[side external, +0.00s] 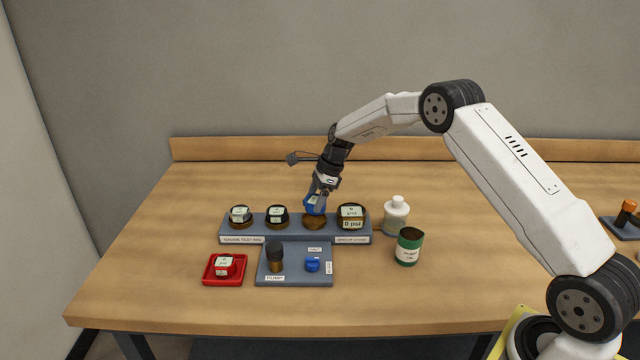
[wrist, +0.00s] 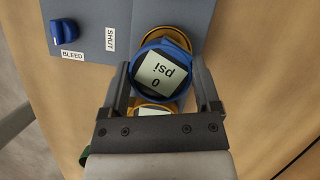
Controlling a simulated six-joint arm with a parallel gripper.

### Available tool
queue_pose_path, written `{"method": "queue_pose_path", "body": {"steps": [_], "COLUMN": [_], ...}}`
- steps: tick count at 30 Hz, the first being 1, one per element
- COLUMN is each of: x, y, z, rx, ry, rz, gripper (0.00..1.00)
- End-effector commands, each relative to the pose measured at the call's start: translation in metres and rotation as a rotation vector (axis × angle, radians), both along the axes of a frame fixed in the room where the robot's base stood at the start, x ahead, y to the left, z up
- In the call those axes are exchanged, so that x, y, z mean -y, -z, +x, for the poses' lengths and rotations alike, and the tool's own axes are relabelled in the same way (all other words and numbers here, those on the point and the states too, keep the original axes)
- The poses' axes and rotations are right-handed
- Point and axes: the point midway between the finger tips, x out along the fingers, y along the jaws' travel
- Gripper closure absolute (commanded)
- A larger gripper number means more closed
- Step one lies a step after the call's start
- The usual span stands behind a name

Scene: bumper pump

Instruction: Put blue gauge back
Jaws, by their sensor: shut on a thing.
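The blue gauge (side external: 313,205) is held in my gripper (side external: 318,196), just above a round brass seat (side external: 315,223) on the grey rack (side external: 296,229). It looks slightly tilted, and I cannot tell whether it touches the seat. In the wrist view the blue gauge (wrist: 160,72) sits between the two fingers of my gripper (wrist: 162,84); its face reads 0 psi. The brass seat (wrist: 174,38) shows partly behind it there, offset from the gauge.
Two dark gauges (side external: 240,215) (side external: 276,215) stand left on the rack; a larger one (side external: 351,216) stands right. In front are the pump board (side external: 294,277), blue bleed knob (side external: 312,264) and red tray (side external: 224,282). A white bottle (side external: 396,216) and green cup (side external: 408,248) stand right.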

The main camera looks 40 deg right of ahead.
Motion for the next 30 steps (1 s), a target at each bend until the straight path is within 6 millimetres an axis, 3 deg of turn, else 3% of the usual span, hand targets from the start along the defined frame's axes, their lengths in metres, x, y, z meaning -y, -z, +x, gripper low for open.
{"method": "queue_pose_path", "body": {"steps": [14,30], "x": [-0.006,-0.016], "y": [-0.055,-0.085], "z": [-0.044,-0.113], "rx": [0.004,0.002], "ry": [0.002,0.001], "rz": [0.0,0.0], "gripper": [0.99,0.99]}}
